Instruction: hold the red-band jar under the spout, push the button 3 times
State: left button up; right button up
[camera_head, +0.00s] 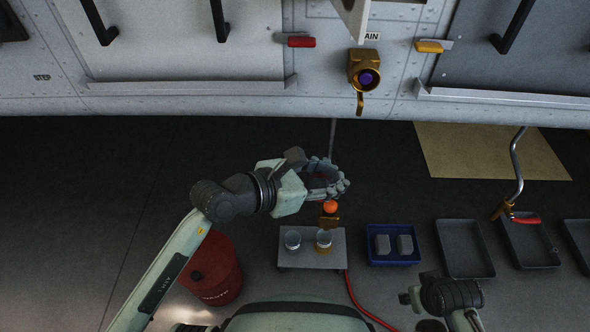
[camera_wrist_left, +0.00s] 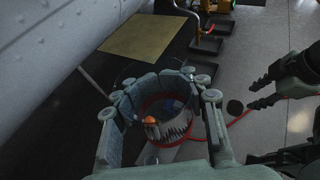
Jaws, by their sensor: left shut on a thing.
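My left gripper (camera_head: 340,180) is shut around the red-band jar in the middle of the head view. Its fingers hide most of the jar there. In the left wrist view the jar (camera_wrist_left: 168,131) is see-through, with red rings, and sits inside the curled fingers. The brass drain fitting (camera_head: 355,62) is on the grey hull, with a purple button (camera_head: 367,77) on its face and a short spout (camera_head: 360,104) below. The jar is lower in the picture than the spout and apart from it. My right gripper (camera_wrist_left: 262,93) is open and empty, low at the right.
A small grey stand (camera_head: 311,262) holds two glass jars. An orange ball (camera_head: 330,207) shows beyond the left fingers. A blue tray (camera_head: 392,261) holds grey blocks; dark trays (camera_head: 465,250) lie right. A red drum (camera_head: 214,272) stands lower left. The hull edge runs across above the gripper.

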pick_arm(q)
jog(key=d, duration=0.7)
jog(key=w+r, duration=0.2)
jog(key=w, duration=0.7)
jog(key=shift+w, duration=0.3)
pick_arm(e)
jog(key=shift+f, duration=0.25)
pick_arm(q)
jog(key=shift+a, duration=0.1)
pick_arm(e)
jog(key=shift+r, duration=0.25)
jog(key=shift+c, duration=0.4)
